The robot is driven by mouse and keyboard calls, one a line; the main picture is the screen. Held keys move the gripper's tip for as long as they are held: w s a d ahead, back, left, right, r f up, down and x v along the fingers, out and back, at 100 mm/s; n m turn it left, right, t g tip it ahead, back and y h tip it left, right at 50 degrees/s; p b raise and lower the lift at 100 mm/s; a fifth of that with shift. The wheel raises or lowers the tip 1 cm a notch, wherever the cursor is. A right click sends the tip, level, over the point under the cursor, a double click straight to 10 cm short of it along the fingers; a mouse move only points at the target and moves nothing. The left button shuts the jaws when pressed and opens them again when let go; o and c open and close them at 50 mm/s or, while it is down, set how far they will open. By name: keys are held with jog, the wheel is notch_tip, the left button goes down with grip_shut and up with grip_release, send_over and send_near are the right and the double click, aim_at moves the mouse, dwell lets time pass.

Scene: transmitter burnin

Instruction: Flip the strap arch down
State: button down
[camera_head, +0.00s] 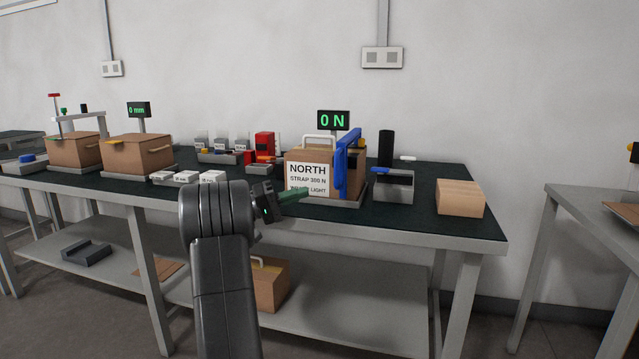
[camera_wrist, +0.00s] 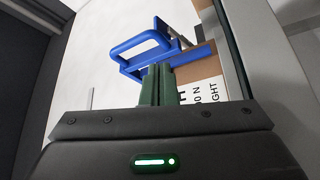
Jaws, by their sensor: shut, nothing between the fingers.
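The blue strap arch (camera_head: 341,168) stands raised at the right part of a brown carton (camera_head: 350,182), its top reaching above the carton. In the wrist view the blue arch (camera_wrist: 118,52) shows as a looped frame just beyond the fingertips. The carton carries a white label (camera_head: 307,178) reading "NORTH STRAP 300 N"; its lowest line is partly covered by my gripper. My gripper (camera_head: 305,194) is shut and empty, its green fingers in front of the label, left of the arch. In the wrist view the closed fingers (camera_wrist: 158,72) overlap the arch's lower part; contact cannot be told.
A display (camera_head: 333,120) reading "0 N" stands behind the carton. White blocks (camera_head: 187,177) and a red device (camera_head: 264,145) stand left. The front table edge (camera_head: 430,233) runs below.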

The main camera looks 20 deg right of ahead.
jog(key=v, duration=0.3)
jog(key=r+p+v, duration=0.1)
jog(key=v, duration=0.1)
jog(key=shift+a+f, duration=0.1)
jog(key=shift+a, duration=0.3)
jog(key=shift+d, duration=0.15)
jog(key=b+x, duration=0.1)
jog(key=x, duration=0.2)
jog(key=f+x, duration=0.1)
jog(key=x, duration=0.3)
jog(key=b+x, duration=0.1)
jog(key=x, duration=0.3)
jog(key=shift+d+f+b, duration=0.15)
jog(key=shift+d+b, duration=0.15)
jog(key=shift+d, duration=0.05)
jog(key=shift+w+d, duration=0.1)
jog(key=shift+d, duration=0.3)
